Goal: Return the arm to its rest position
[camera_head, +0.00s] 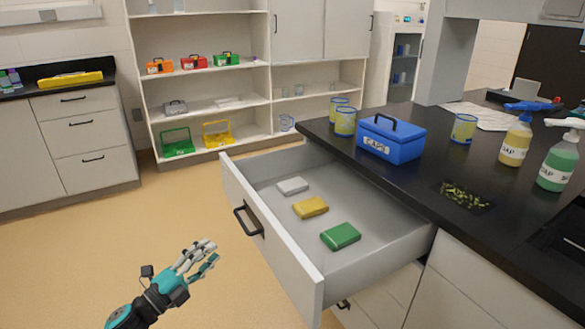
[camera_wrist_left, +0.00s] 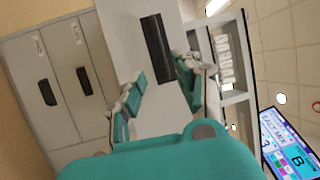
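My left gripper (camera_head: 210,252) is at the lower left of the head view, over the floor. It is to the left of the open drawer (camera_head: 275,235) and apart from its black handle (camera_head: 248,219). In the left wrist view its teal and grey fingers (camera_wrist_left: 160,75) are spread apart, with nothing held between them. A dark bar on a pale panel shows beyond the fingers there. My right gripper is not in view.
The drawer holds a grey packet (camera_head: 292,186), a yellow packet (camera_head: 310,207) and a green packet (camera_head: 340,236). The black counter (camera_head: 405,184) bears a blue box (camera_head: 391,143), beakers and bottles. Shelves (camera_head: 205,100) stand behind. The floor (camera_head: 190,205) left of the drawer is clear.

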